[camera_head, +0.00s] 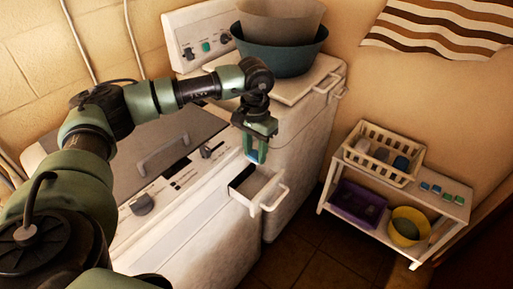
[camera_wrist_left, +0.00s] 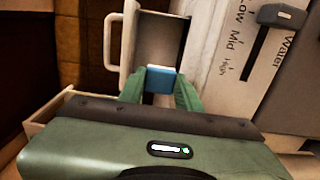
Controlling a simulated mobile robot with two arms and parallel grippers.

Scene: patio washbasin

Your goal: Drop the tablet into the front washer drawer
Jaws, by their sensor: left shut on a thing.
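My left gripper (camera_head: 256,150) points down above the open front washer drawer (camera_head: 270,200) of the near washer. In the left wrist view its green fingers (camera_wrist_left: 160,88) are shut on a small blue tablet (camera_wrist_left: 162,78). The tablet is held above the drawer, apart from its floor as far as I can tell. The drawer (camera_wrist_left: 150,14) is pulled out, with a pale handle loop on its outer side and an inside that looks empty where it shows. My gripper hides part of the drawer. My right gripper is not in view.
The near washer (camera_head: 170,240) has a dark lid and knobs. A second washer (camera_head: 305,130) behind carries stacked tubs (camera_head: 285,55). A white shelf (camera_head: 385,207) at right holds a basket (camera_head: 378,150), a purple bin (camera_head: 358,203), a yellow bucket (camera_head: 408,227) and several small blue and green tablets (camera_head: 447,197).

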